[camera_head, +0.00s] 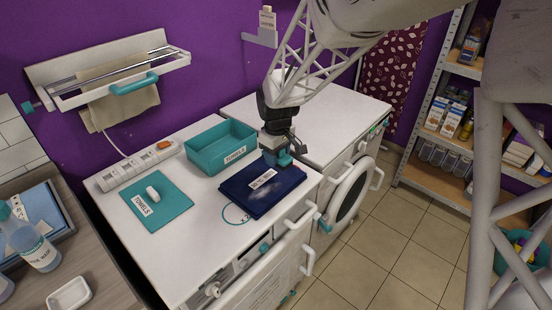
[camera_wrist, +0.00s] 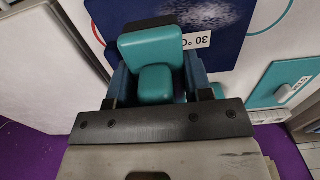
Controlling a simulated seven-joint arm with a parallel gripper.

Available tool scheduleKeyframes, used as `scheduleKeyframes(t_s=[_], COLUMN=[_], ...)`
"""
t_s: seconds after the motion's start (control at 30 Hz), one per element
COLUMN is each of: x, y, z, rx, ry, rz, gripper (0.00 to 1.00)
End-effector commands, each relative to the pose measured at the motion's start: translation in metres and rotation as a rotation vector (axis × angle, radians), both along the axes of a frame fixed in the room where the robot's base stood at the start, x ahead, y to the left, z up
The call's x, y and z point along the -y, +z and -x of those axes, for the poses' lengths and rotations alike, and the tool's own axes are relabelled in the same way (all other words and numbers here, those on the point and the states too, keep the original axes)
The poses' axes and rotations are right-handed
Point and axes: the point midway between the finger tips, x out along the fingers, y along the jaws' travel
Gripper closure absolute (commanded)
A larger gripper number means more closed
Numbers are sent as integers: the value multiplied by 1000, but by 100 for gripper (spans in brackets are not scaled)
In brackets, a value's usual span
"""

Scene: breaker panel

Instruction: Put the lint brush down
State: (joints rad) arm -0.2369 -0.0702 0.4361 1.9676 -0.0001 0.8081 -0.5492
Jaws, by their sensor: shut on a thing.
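The lint brush (camera_wrist: 150,55) is teal, with a wide block and a narrower stub in the wrist view. My gripper (camera_wrist: 156,85) is shut on it, with a blue finger on each side. In the head view the brush (camera_head: 285,159) shows as a small teal piece below my gripper (camera_head: 275,150), at the back edge of a folded dark blue cloth (camera_head: 270,198). The cloth also shows in the wrist view (camera_wrist: 222,48), with pale lint specks and a white label. I cannot tell whether the brush touches the cloth.
The cloth lies on a white machine top (camera_head: 190,245), partly over a teal outlined circle (camera_head: 235,214). Close by are an open teal bin (camera_head: 205,155), a teal lid (camera_head: 170,208) with a white handle, and a power strip (camera_head: 125,172). White top shows between lid and cloth.

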Motion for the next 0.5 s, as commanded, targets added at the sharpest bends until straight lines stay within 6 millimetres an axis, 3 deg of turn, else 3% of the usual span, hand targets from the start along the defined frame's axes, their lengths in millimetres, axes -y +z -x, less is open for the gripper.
scheduleKeyframes(t_s=[0.3,0.5], x=[-2,-13], y=[0,-2], z=[2,15], rx=[0,0], ry=[1,2], rz=[0,0], gripper=[92,92])
